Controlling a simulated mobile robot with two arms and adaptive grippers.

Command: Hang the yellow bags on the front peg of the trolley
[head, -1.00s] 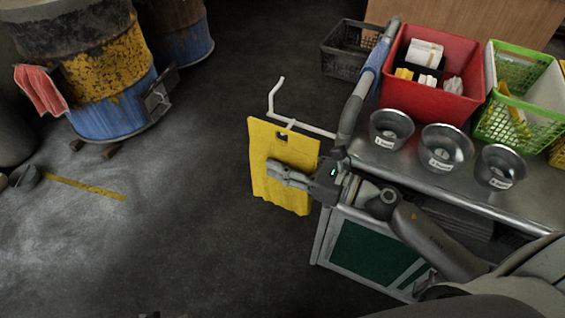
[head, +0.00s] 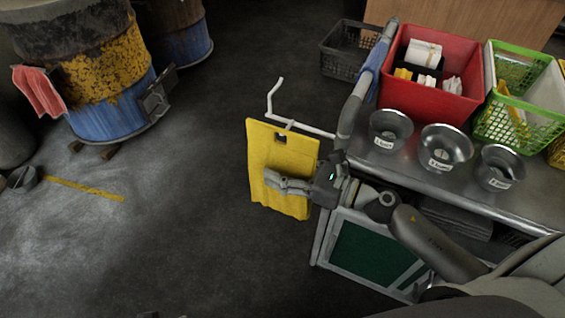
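The yellow bags (head: 262,148) are a flat stack at the trolley's left end. Their top edge, with a dark slot, meets the white front peg (head: 312,130), and a small tab shows at the peg. Whether the peg passes fully through them is hard to see. The peg sticks out left from the trolley (head: 465,190) and bends up at its tip. My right gripper (head: 268,180) lies across the front of the bags at mid-height, its fingers pointing left. Whether the fingers pinch the bags or only lie against them is unclear. My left gripper is not seen.
On the trolley stand metal bowls (head: 445,148), a red bin (head: 425,97) and a green basket (head: 535,130). A black crate (head: 340,62) is behind. A blue and yellow barrel (head: 105,75) stands at left.

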